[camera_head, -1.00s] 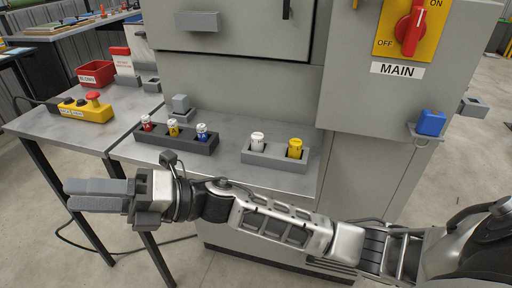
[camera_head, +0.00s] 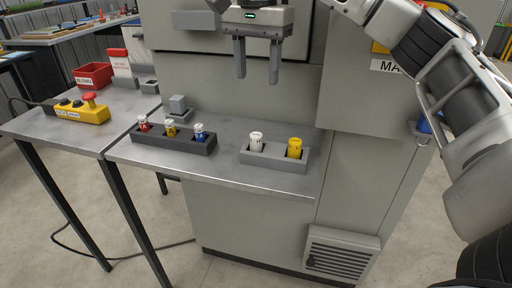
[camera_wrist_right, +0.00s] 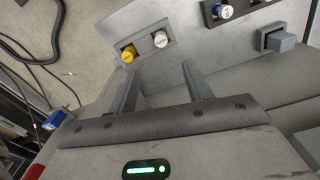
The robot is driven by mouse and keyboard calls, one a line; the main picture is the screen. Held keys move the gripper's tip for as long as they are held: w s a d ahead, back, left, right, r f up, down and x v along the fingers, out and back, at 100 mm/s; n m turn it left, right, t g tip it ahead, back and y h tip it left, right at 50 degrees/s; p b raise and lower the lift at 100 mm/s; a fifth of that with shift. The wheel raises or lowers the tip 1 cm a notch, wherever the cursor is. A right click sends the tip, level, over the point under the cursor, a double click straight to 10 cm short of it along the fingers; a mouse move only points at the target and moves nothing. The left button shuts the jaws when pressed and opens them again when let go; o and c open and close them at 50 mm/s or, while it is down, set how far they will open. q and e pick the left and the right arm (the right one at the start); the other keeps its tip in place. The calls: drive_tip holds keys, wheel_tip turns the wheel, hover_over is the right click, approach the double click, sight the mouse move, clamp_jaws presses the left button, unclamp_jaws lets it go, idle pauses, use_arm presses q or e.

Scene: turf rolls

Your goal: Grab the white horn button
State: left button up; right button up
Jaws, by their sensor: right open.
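The white horn button (camera_head: 256,141) stands upright in the left slot of a grey two-slot holder (camera_head: 272,160) on the metal shelf. It also shows in the right wrist view (camera_wrist_right: 160,40), beyond the fingertips. A yellow button (camera_head: 294,148) stands in the right slot of the same holder. My right gripper (camera_head: 256,80) is open and empty, pointing down above the holder, well clear of the white button. In the right wrist view its two fingers (camera_wrist_right: 158,75) are apart with nothing between them. My left gripper is not in view.
A dark holder (camera_head: 174,144) with red, yellow and blue-capped buttons stands to the left. A grey block (camera_head: 178,105) sits behind it. A yellow box with a red button (camera_head: 82,110) and a red bin (camera_head: 94,76) are farther left. The cabinet rises behind the shelf.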

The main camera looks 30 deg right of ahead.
sight(256, 135)
wheel_tip(256, 135, down, 15)
drive_tip(key=shift+w+r, duration=0.1)
drive_tip(key=shift+r, duration=0.05)
drive_tip(key=c, duration=1.1)
